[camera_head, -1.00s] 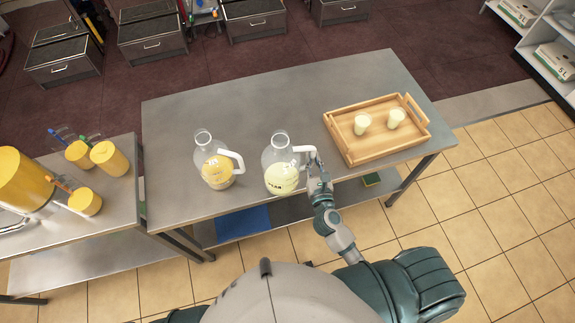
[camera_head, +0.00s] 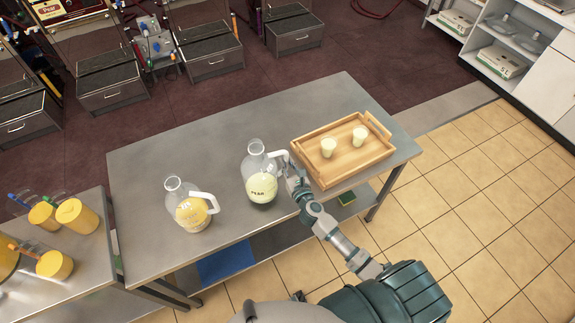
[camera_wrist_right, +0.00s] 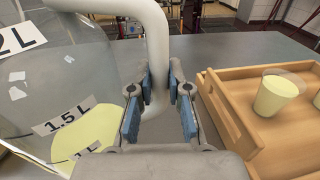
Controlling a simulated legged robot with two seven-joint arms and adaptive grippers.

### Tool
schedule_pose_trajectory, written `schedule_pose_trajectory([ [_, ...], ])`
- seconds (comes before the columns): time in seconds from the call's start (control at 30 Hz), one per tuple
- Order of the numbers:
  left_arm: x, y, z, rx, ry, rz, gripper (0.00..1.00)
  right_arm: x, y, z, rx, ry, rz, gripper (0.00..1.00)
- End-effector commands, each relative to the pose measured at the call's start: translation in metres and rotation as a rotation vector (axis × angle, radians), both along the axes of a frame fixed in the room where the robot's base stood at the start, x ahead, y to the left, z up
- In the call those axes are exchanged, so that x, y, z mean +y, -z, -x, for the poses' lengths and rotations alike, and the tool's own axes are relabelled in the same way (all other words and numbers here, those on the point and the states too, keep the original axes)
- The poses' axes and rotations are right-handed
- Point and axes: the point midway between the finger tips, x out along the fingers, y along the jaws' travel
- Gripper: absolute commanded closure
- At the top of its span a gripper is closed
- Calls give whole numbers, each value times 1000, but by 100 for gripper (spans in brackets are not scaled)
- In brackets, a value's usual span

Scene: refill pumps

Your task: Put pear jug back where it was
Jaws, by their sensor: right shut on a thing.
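The pear jug (camera_head: 262,186) is a clear jug with pale yellow-green liquid, a label and a white handle. It is upright at the middle of the steel table (camera_head: 150,160), left of the tray. My right gripper (camera_head: 291,167) is at its handle. In the right wrist view the blue-padded fingers (camera_wrist_right: 160,98) are shut around the white handle (camera_wrist_right: 157,40), with the jug's clear wall (camera_wrist_right: 60,80) at the left. I cannot tell whether the jug's base touches the table. My left gripper is not in view.
A second jug (camera_head: 192,213) with orange-yellow liquid stands to the left. A wooden tray (camera_head: 324,183) with two cups of pale liquid is close on the right. A side table at the left holds yellow containers (camera_head: 76,215). The table's back is clear.

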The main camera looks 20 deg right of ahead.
Motion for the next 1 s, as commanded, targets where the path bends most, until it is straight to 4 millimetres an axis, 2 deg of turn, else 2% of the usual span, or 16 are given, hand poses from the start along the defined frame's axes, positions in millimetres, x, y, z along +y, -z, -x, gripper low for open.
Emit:
schedule_pose_trajectory([
  [0.1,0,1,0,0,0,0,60,-8,0,-11,-2,0,-1,100],
  [0.23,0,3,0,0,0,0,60,-10,4,-15,-2,-1,-2,100],
  [0.5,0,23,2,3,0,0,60,-9,39,-14,0,0,-4,100],
  [0.83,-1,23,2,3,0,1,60,-10,39,-14,-1,0,-2,100],
  [0.87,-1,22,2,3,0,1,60,-10,40,-14,1,0,-1,76],
  [0.9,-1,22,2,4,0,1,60,-10,39,-14,1,0,0,66],
  [0.93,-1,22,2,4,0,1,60,-10,39,-14,1,0,0,58],
  [1.0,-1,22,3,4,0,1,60,-10,39,-14,1,0,0,58],
])
